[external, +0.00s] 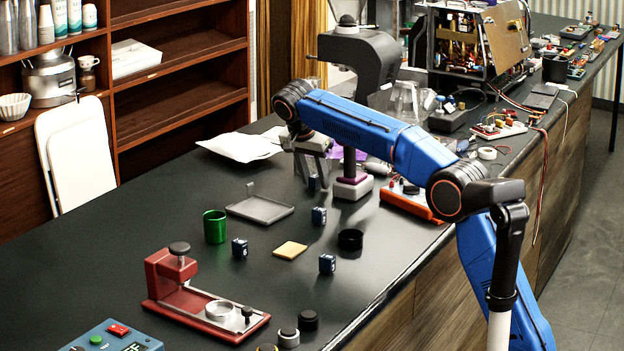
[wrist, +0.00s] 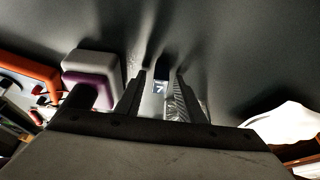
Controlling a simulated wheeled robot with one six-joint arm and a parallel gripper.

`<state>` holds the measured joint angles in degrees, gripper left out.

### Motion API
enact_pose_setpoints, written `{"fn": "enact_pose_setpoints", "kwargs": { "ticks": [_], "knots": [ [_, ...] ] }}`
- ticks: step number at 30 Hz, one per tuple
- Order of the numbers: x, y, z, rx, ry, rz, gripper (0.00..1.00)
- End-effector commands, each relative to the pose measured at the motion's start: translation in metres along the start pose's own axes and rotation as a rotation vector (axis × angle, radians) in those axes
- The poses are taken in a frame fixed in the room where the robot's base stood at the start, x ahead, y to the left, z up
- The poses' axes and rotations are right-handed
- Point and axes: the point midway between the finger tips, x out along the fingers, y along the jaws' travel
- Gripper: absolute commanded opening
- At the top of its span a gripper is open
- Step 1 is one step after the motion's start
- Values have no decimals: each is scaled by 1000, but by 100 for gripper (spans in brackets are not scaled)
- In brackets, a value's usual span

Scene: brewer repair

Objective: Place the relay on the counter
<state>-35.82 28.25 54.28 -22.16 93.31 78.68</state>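Several small dark blue relay-like cubes with pale labels stand on the dark counter (external: 110,262); I cannot tell which one the task means. One relay (external: 313,184) is directly below my gripper (external: 312,174), which points down over the back middle of the counter. In the wrist view the same relay (wrist: 160,86) shows between the fingertips of my gripper (wrist: 162,80), with a gap on each side, so the fingers look open. Other similar cubes stand nearer the front: one (external: 319,216), another (external: 240,248) and a third (external: 327,263).
A grey tray (external: 260,209), green cup (external: 215,227), tan pad (external: 290,250) and black ring (external: 350,239) lie around the cubes. A purple-based grey tool (external: 352,187) stands close right of my gripper. A red press (external: 190,290) stands at front left. The left counter is clear.

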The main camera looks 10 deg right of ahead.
Motion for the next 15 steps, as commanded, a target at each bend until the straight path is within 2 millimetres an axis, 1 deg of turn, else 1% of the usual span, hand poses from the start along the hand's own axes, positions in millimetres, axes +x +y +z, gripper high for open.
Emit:
{"fn": "enact_pose_setpoints", "kwargs": {
  "ticks": [5, 8, 11, 15],
  "knots": [
    [-1, 0, 0, 0, 0, 0, 35],
    [-6, 0, -1, 0, 0, 0, 35],
    [-17, -1, 0, 0, 0, -2, 35],
    [-42, -1, 0, 1, 0, -3, 35]
  ]
}}
